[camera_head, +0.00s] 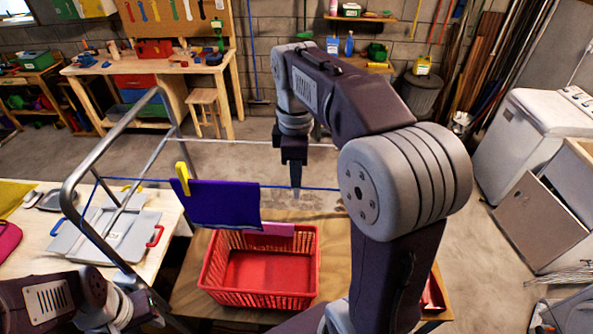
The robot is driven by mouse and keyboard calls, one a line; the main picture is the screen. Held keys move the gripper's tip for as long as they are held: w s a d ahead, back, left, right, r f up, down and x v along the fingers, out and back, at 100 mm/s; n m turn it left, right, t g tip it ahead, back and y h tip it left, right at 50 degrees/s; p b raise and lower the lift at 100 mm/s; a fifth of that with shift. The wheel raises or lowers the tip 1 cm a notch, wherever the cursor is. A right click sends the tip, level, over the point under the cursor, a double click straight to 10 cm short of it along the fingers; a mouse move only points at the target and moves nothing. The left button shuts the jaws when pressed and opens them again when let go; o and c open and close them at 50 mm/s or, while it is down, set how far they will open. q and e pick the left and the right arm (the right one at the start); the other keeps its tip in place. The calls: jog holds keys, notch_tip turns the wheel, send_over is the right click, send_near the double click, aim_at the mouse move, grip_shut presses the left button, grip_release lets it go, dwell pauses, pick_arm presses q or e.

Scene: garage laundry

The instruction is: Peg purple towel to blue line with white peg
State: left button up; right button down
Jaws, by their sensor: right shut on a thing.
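The purple towel (228,206) hangs over the blue line (318,188) above the red basket. A yellow peg (182,178) stands on the line at the towel's left end. No peg shows at the towel's right end. My right gripper (295,178) points down just right of the towel and is apart from it. It is shut on a small pale thing (296,192), which looks like the white peg, close to the blue line. My left arm comes in at the bottom left; its jaws cannot be made out.
A white line (235,141) runs behind the blue one.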

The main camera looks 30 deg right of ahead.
jog(key=shift+r+p, duration=0.5)
jog(key=shift+r, duration=0.35)
notch_tip(320, 180, up, 2)
jog(key=shift+w+p, duration=0.1)
jog(key=shift+p, duration=0.95)
jog(key=shift+r+p, duration=0.5)
